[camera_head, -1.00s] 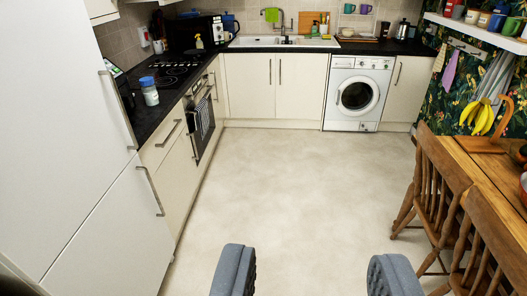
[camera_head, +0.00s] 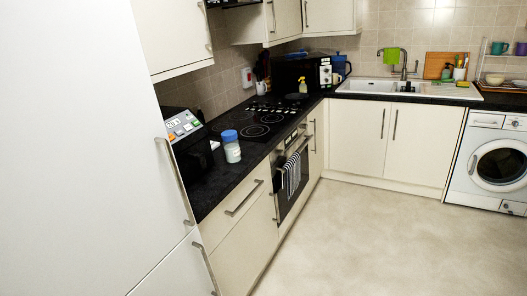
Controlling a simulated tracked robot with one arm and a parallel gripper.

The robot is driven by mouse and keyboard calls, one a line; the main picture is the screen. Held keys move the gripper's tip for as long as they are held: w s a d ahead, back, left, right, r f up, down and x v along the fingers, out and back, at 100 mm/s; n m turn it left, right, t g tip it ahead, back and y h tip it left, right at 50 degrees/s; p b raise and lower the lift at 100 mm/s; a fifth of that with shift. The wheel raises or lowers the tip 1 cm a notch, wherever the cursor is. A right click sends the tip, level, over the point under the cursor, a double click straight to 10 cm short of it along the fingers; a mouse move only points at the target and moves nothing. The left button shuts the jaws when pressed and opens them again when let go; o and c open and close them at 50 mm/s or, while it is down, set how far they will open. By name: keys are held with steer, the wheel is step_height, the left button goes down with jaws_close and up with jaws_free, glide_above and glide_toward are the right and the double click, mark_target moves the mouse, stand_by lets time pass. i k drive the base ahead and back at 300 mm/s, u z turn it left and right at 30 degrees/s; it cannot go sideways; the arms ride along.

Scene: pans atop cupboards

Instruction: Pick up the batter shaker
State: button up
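A clear shaker-like container (camera_head: 232,152) with a blue lid and whitish contents stands upright on the dark worktop (camera_head: 215,190), left of the middle of the view. It looks like the batter shaker. It stands near the front edge of the worktop, between a black appliance with a button panel (camera_head: 183,125) and the black hob (camera_head: 258,122). Nothing hides it. My gripper does not show in this view, so I cannot see its fingers or whether it holds anything.
A tall white cupboard (camera_head: 90,150) fills the left side, close to me. Wall cupboards (camera_head: 170,35) hang above the worktop. An oven (camera_head: 293,175) with a striped towel sits below the hob. The pale floor (camera_head: 380,245) is clear at the lower right.

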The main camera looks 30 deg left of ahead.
mark_target(232, 150)
steer(key=u, duration=0.15)
steer(key=i, duration=1.25)
steer(key=u, duration=0.35)
steer(key=i, duration=1.65)
steer(key=u, duration=0.25)
